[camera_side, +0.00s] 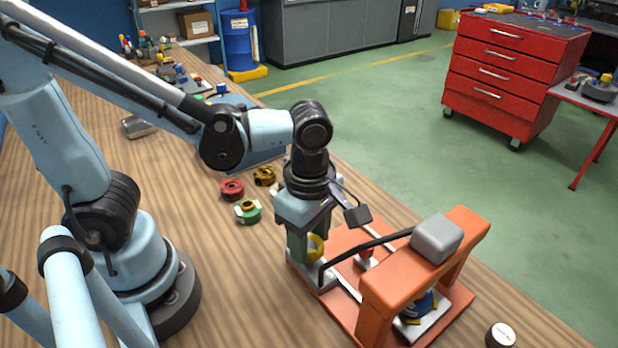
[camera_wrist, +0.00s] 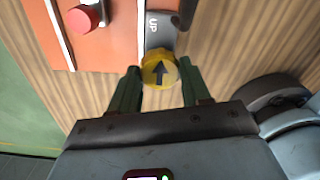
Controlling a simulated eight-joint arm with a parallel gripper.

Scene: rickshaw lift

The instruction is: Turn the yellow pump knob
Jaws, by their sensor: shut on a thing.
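The yellow pump knob (camera_side: 316,247) is on the near left end of the orange rig in the side view. In the wrist view the knob (camera_wrist: 159,69) has a black arrow on its face, pointing up the picture toward a grey block (camera_wrist: 160,30) marked "UP". My gripper (camera_side: 306,246) is lowered over the knob, and its green fingers partly hide it. In the wrist view my gripper (camera_wrist: 158,78) has one finger on each side of the knob and is shut on it.
The orange rig (camera_side: 385,290) has a grey-topped arch and a black lever. A red button (camera_wrist: 82,18) is beside the knob block. Red (camera_side: 232,190), green (camera_side: 248,212) and brown round parts (camera_side: 264,176) lie on the wooden table. A white-topped round piece (camera_side: 500,335) is at right.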

